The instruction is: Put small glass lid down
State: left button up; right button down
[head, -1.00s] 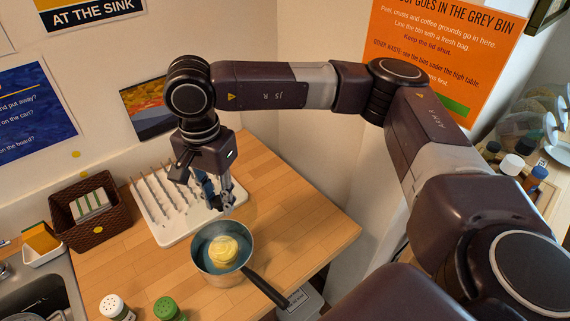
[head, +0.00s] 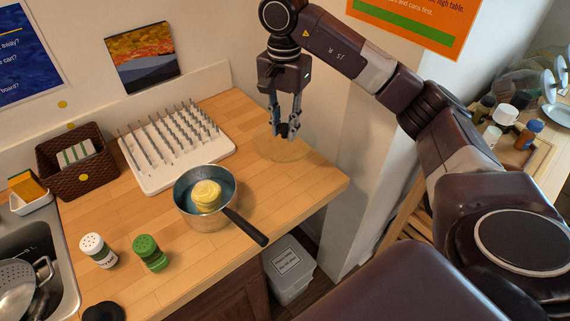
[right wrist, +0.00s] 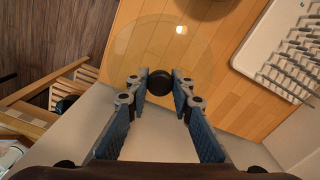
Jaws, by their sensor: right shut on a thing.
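The small glass lid (head: 280,149) is a clear, faint disc with a dark knob, near the right back end of the wooden counter. My right gripper (head: 286,131) points down over it, shut on the knob. In the right wrist view the dark knob (right wrist: 159,81) sits between the fingertips, and the see-through lid (right wrist: 165,42) spreads beyond it, near the counter edge. I cannot tell whether the lid touches the counter or hangs just above it. My left gripper is not in view.
A saucepan (head: 189,216) with yellow food stands left of the lid, its handle toward the counter's front edge. A white peg rack (head: 160,178) lies behind the pan. A brown basket (head: 84,184) and two shakers stand left. A wall closes the back.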

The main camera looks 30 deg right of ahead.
notch_tip(320, 180, down, 8)
jog(key=shift+r+p, duration=0.1)
jog(key=shift+p, duration=0.55)
notch_tip(320, 180, down, 4)
jog(key=shift+f+p, duration=0.15)
jog(key=shift+p, duration=0.35)
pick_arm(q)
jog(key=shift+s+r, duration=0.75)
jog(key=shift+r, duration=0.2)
pick_arm(e)
jog(key=shift+f+b, duration=0.2)
jog(key=shift+b, duration=0.1)
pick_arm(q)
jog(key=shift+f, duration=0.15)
pick_arm(e)
jog(key=c, duration=1.7)
grip_release()
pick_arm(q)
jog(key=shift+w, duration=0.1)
pick_arm(e)
jog(key=shift+r, duration=0.15)
